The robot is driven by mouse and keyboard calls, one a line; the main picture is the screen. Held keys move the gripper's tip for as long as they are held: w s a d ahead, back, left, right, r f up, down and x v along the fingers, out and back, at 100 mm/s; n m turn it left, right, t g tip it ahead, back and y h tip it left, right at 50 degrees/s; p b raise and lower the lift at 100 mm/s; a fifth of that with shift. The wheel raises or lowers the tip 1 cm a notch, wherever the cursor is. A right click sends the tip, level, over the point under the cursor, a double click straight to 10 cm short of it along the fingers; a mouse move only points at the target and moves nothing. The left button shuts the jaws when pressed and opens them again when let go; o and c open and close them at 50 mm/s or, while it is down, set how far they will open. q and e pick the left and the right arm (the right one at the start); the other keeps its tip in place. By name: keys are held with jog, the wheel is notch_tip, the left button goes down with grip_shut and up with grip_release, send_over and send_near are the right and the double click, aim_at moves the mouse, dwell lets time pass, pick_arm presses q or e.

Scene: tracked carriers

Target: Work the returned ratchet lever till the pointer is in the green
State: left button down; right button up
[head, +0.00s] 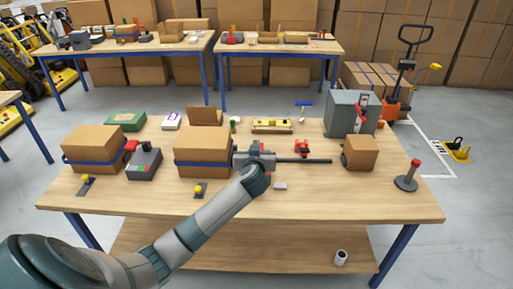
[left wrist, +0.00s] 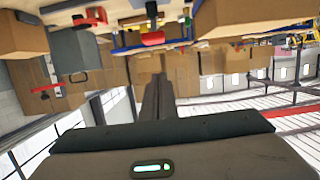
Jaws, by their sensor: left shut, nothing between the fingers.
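A cardboard box with a blue strap (head: 92,150) stands at the table's left, with a red ratchet-like part (head: 131,146) at its right side. A second strapped box (head: 203,150) stands mid-table; my gripper's body is at its right edge and may hide parts there. Which part is the returned lever is unclear, and I can make out no pointer or green zone. My left gripper (head: 331,160) is shut and empty, its long dark fingers pointing right above the table. The fingers also show together in the left wrist view (left wrist: 158,82). My right gripper is not in view.
A dark device (head: 145,163) with buttons sits between the boxes. A grey cabinet (head: 345,113) with red parts and a small box (head: 361,154) stand right of my fingertips. A red-knobbed post (head: 408,178) is at the right. The table's front strip is mostly clear.

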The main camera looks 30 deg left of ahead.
pick_arm(q)
jog(key=w+a+f+p, duration=0.2)
jog(key=w+f+p, duration=0.1)
jog(key=w+f, duration=0.1)
jog(key=shift+a+f, duration=0.2)
jog(key=shift+f, duration=0.4)
jog(key=shift+s, duration=0.1)
